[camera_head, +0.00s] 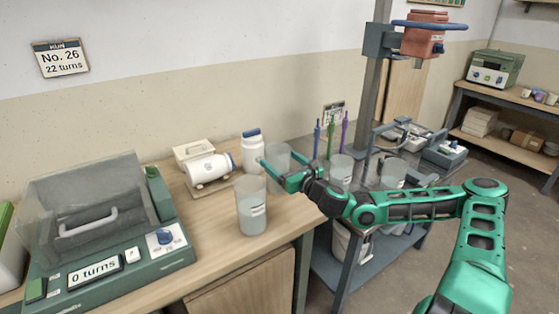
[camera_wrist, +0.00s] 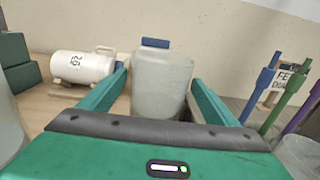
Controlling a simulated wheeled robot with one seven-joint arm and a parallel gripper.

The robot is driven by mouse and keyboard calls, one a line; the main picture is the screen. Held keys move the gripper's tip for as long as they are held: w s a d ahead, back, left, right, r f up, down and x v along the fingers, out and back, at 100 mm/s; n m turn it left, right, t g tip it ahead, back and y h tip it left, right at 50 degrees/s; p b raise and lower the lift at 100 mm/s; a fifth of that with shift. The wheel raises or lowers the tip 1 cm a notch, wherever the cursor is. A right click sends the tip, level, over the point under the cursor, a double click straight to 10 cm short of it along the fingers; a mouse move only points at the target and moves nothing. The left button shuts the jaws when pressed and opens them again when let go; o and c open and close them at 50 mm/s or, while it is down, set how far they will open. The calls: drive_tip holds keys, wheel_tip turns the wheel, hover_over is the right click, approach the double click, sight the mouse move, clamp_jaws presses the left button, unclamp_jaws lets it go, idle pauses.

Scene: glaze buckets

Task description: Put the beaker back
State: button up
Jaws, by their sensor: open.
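A clear, cloudy beaker (camera_head: 278,155) stands near the right end of the wooden bench, and the wrist view shows it (camera_wrist: 163,90) between my fingers. My gripper (camera_head: 281,164) is open, with one finger on each side of this beaker. Whether the fingers touch it cannot be told. A second beaker (camera_head: 251,212), with pale contents and a white label, stands nearer the bench's front edge. More beakers (camera_head: 341,172) (camera_head: 391,173) stand on the metal table at right. Which beaker the task means is not shown.
A white jar with a blue lid (camera_head: 252,152) stands behind the gripped-around beaker. A white drum (camera_head: 207,168) lies on its side at left. A green machine reading "0 turns" (camera_head: 95,271) fills the bench's left. Coloured upright rods (camera_head: 331,137) stand right of my gripper.

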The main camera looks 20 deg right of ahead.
drive_tip(key=v, duration=1)
drive_tip(key=shift+r, duration=0.1)
drive_tip(key=shift+s, duration=0.1)
